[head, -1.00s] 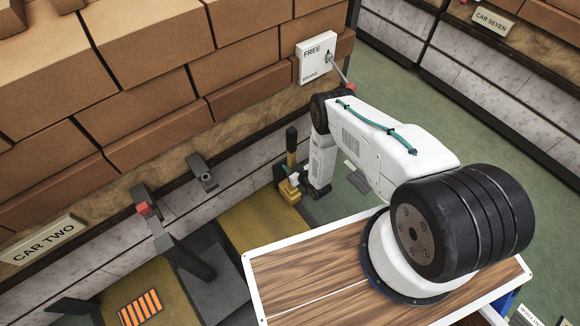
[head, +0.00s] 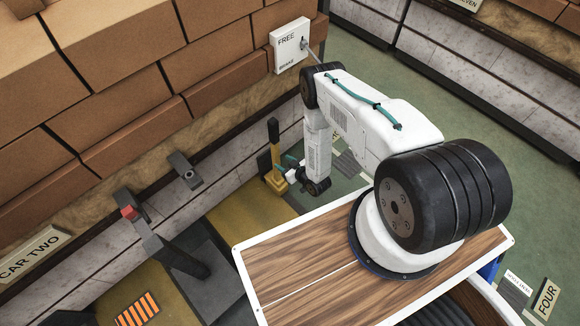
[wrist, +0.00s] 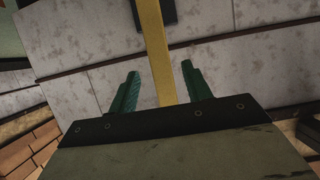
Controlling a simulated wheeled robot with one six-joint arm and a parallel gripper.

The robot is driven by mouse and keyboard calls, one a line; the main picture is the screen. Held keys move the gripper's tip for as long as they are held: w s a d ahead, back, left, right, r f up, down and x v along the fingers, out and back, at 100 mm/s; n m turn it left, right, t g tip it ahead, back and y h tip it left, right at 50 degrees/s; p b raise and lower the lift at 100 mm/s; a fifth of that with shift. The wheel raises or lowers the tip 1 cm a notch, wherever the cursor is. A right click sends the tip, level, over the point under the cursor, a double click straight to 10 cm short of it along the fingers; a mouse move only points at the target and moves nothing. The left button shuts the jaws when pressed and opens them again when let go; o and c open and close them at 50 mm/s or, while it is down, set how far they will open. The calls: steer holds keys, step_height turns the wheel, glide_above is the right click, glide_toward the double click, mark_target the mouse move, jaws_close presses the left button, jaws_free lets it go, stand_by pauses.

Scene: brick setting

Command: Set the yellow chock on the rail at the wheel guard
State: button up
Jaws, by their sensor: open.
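The yellow chock (head: 276,180) stands upright on the floor by the low stone wall in the head view, with a dark top on its tall handle. My gripper (head: 287,163) is beside it, on its right, with green fingers. In the wrist view, the chock's yellow handle (wrist: 155,50) runs up between the two fingers of my gripper (wrist: 158,75), with gaps on both sides. The gripper is open. The chock's foot is hidden in the wrist view. I cannot tell for certain which part is the rail or the wheel guard.
A dark bracket with a red block (head: 129,212) stands at the left, near an orange-striped plate (head: 138,308). A small dark fitting (head: 185,170) is on the wall. The brake panel (head: 289,45) hangs on the brick load.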

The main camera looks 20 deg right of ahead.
steer(key=shift+v, duration=2.2)
steer(key=shift+a, duration=0.15)
